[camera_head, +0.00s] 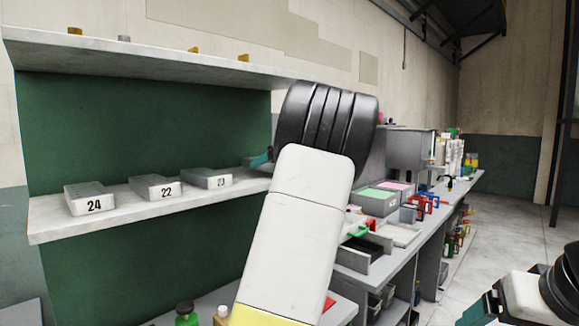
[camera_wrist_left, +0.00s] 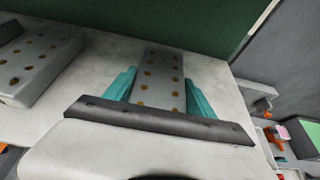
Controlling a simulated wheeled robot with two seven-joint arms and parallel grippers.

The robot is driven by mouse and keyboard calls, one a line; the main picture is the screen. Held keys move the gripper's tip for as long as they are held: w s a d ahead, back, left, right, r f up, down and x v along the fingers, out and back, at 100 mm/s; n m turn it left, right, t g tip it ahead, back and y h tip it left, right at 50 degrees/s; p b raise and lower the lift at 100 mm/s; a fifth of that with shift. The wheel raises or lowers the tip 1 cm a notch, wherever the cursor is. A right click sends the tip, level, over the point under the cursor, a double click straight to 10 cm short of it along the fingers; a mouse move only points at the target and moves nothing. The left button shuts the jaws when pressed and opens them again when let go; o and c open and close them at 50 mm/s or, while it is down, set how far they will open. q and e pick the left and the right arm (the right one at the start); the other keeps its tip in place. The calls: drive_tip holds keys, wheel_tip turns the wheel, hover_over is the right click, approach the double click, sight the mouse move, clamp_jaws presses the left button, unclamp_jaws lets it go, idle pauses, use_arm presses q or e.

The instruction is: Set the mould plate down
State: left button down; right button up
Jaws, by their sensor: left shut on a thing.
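The mould plate (camera_wrist_left: 158,62) is a grey block with rows of brown dots on its face, seen in the left wrist view. My left gripper (camera_wrist_left: 160,92) is shut on it, with a teal finger along each long side. The plate is over the pale shelf board (camera_wrist_left: 218,75), close to the green back panel. I cannot tell whether it touches the board. In the head view my left arm hides the plate; a teal finger of the left gripper (camera_head: 262,158) shows beside it at the shelf's right end. Part of my right gripper (camera_head: 481,312) shows at the lower right; its fingertips are unclear.
Plates 24 (camera_head: 92,198), 22 (camera_head: 156,187) and 23 (camera_head: 207,178) lie on the middle shelf (camera_head: 130,208), left of my left gripper. An upper shelf (camera_head: 140,58) hangs above. A cluttered workbench (camera_head: 385,285) stretches away to the right.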

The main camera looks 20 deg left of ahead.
use_arm(q)
drive_tip(key=shift+f, duration=0.55)
drive_tip(key=shift+f, duration=0.1)
drive_tip(key=shift+c, duration=1.6)
unclamp_jaws()
drive_tip(key=shift+f, duration=0.1)
drive_tip(key=shift+d+r, duration=0.2)
drive_tip(key=shift+r, duration=0.05)
drive_tip(key=v, duration=1.1)
drive_tip(key=shift+s+d, duration=0.2)
drive_tip(key=shift+d, duration=0.05)
